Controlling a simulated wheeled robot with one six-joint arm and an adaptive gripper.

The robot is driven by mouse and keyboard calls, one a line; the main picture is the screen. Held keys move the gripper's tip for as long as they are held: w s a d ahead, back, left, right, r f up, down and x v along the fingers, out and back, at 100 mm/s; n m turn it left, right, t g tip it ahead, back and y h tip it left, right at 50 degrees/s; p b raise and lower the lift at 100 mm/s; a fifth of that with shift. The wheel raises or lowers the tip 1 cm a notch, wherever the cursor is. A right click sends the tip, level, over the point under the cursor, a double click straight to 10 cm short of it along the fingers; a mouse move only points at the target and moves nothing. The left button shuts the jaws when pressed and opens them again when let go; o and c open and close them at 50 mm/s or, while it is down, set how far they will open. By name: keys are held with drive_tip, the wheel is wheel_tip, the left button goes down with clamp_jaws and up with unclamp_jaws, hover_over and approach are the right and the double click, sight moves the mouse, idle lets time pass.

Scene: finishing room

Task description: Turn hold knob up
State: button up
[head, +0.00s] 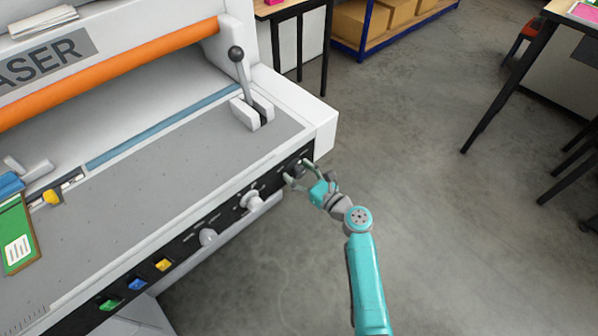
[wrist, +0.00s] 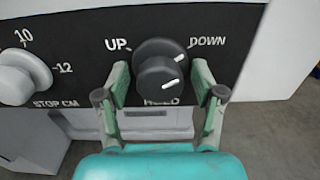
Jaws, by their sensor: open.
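The hold knob (wrist: 160,78) is dark grey and round, on the black front panel of the machine, with UP printed at its left, DOWN at its right and HOLD below. Its white marks point to the upper right, toward DOWN. My gripper (wrist: 160,96) is open, with one finger at each side of the knob; I cannot tell whether they touch it. In the head view my gripper (head: 298,174) is at the right end of the panel, and the knob is mostly hidden by it.
A white STOP CM knob (wrist: 22,76) is left of the hold knob. Further left on the panel (head: 226,208) are white knobs and coloured buttons. A lever (head: 240,75) stands on the machine top. Open floor (head: 430,200) lies to the right.

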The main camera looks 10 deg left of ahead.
drive_tip(key=c, duration=1.2)
drive_tip(key=shift+o, duration=0.2)
drive_tip(key=shift+n, duration=0.3)
drive_tip(key=n, duration=1.1)
drive_tip(key=shift+w+r+n, duration=0.1)
drive_tip(key=shift+n, duration=0.2)
drive_tip(key=n, duration=1.1)
drive_tip(key=shift+n, duration=0.4)
